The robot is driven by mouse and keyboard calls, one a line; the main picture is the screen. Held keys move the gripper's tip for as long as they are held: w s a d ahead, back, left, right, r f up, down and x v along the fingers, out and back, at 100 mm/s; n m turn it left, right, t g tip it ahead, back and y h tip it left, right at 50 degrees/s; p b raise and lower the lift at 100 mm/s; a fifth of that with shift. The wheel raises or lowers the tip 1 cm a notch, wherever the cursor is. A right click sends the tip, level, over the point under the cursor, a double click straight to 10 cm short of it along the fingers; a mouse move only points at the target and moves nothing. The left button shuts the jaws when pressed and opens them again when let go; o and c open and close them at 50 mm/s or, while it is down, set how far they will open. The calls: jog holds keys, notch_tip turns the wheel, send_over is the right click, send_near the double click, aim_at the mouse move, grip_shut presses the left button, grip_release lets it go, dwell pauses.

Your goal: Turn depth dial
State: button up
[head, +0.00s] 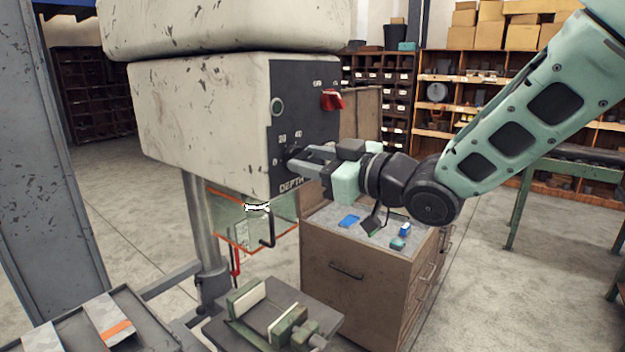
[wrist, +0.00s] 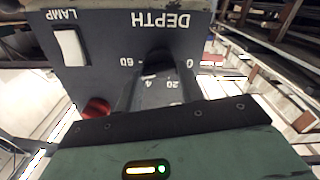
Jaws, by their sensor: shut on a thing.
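The depth dial (wrist: 157,62) is a dark knob on the dark control panel (head: 310,100) of a worn cream drill head. In the wrist view it sits under the upside-down word DEPTH, among scale numbers such as 0, 20 and 60. My gripper (head: 300,160) reaches the panel from the right in the head view, and its fingers (wrist: 157,88) are closed around the dial. The fingers and my gripper body hide most of the dial in both views.
A red switch (head: 332,100) sits higher on the panel. A white lamp switch (wrist: 70,48) and a red button (wrist: 96,108) are near the dial. Below are a clear guard (head: 240,222), a vise (head: 272,315) and a drawer cabinet (head: 360,285) with small blue items on top.

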jog(key=n+b, duration=0.4)
jog(key=b, duration=0.2)
jog(key=n+b, duration=0.4)
jog(key=b, duration=0.2)
jog(key=shift+f+n, duration=0.2)
jog(key=shift+n, duration=0.1)
jog(key=shift+r+b, duration=0.1)
jog(key=shift+b, duration=0.2)
jog(key=o, duration=1)
jog(key=shift+s, duration=0.1)
